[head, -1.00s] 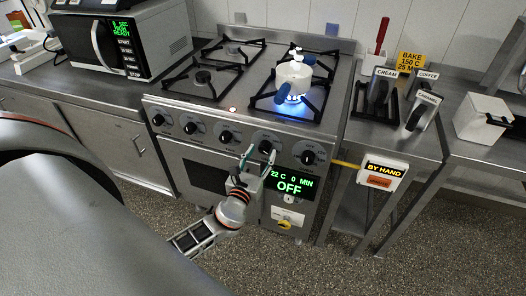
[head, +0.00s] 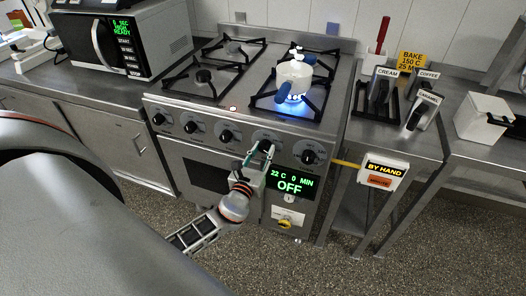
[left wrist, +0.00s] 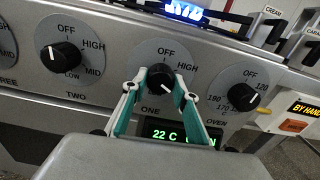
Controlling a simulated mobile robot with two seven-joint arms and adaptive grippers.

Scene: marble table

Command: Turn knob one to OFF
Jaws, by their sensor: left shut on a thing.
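Knob one (left wrist: 160,76) is a black knob on a grey dial marked OFF at the top, with ONE printed below it. In the left wrist view its white mark points to the lower right, away from OFF. In the head view the knob (head: 266,145) is partly covered by my left gripper (head: 259,156). In the left wrist view the gripper's green-padded fingers (left wrist: 161,84) are shut on the knob, one on each side. A blue flame (head: 293,98) burns under a white pot on the front right burner.
Knob two (left wrist: 60,57) is to the left and the oven knob (left wrist: 243,97) to the right, both close to the fingers. The oven display (head: 290,184) below reads OFF. A BY HAND box (head: 383,172) sticks out at the right.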

